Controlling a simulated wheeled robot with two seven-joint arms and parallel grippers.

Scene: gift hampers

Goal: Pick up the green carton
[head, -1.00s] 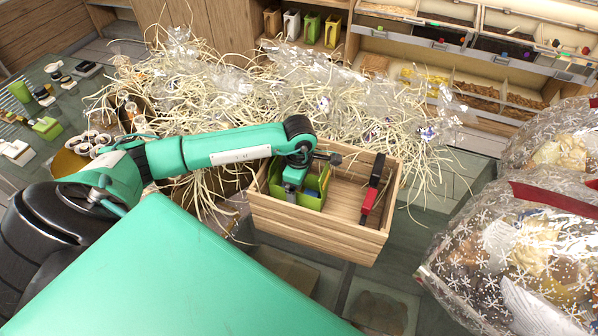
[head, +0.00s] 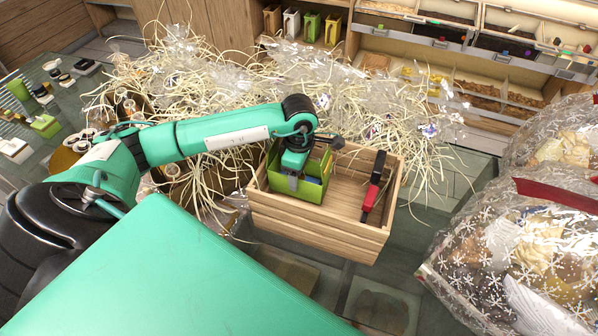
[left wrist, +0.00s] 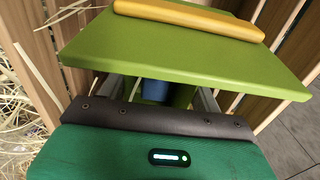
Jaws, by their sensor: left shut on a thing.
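The green carton (head: 312,188) is in the left part of a wooden crate (head: 325,231). It is open-topped in the head view, and something blue shows inside it. My left gripper (head: 293,180) comes down from above and is shut on the carton; its fingertips are partly hidden. In the left wrist view, a broad green panel of the carton (left wrist: 190,58) with a yellow bar (left wrist: 190,18) fills the upper middle, just beyond my gripper (left wrist: 165,98). The carton's underside is hidden by the crate's front wall. My right gripper is not in view.
A red and black item (head: 373,187) leans in the crate's right part. Bare crate floor (head: 342,195) lies between it and the carton. Straw and clear wrap (head: 230,85) heap behind the crate. A wrapped snowflake hamper (head: 520,250) stands at right.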

